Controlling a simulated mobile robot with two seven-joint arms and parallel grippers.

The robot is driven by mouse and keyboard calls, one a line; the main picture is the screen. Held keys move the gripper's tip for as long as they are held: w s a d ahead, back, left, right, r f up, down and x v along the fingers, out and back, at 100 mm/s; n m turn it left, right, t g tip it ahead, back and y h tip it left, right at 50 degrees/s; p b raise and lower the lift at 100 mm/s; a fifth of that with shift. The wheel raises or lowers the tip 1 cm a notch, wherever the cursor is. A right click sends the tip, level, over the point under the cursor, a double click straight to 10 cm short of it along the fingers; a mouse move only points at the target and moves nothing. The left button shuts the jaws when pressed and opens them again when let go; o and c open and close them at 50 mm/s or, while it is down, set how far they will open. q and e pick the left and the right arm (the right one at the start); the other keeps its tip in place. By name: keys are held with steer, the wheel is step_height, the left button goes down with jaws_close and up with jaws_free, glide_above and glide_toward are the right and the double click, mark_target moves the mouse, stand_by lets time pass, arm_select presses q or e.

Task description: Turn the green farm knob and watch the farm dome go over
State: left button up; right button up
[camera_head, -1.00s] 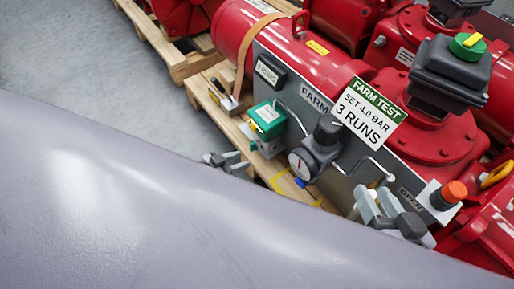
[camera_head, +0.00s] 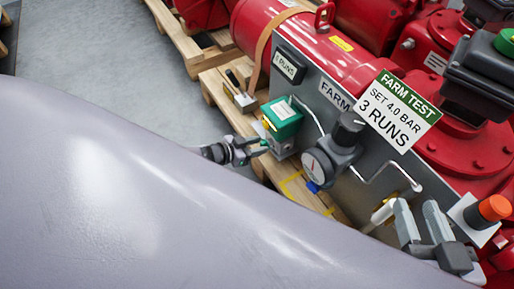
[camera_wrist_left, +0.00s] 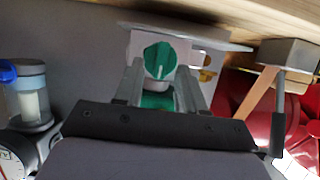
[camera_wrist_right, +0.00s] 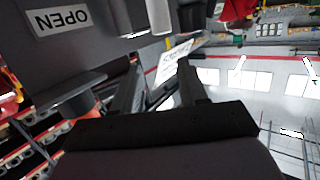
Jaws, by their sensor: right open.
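The green farm knob (camera_wrist_left: 160,60) has a white pointer line and faces the left wrist camera. It sits on the green-topped box (camera_head: 284,118) at the panel's left end; in the head view the knob is hard to make out. My left gripper (camera_head: 262,148) is beside the box's lower left. In the left wrist view its fingers (camera_wrist_left: 159,80) are apart, one on each side of the knob; I cannot tell whether they touch it. A black housing with a green round top (camera_head: 506,42), likely the farm dome, is cut by the right edge. My right gripper (camera_head: 421,222) is open and empty.
An orange-red button (camera_head: 493,208) stands right of my right gripper. A gauge with a black regulator knob (camera_head: 318,165) and bent metal tubing stand right of the green box. A FARM TEST sign (camera_head: 398,110) rises above the panel. Grey floor (camera_head: 120,70) is clear at left.

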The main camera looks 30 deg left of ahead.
arm_select(q)
jaws_close()
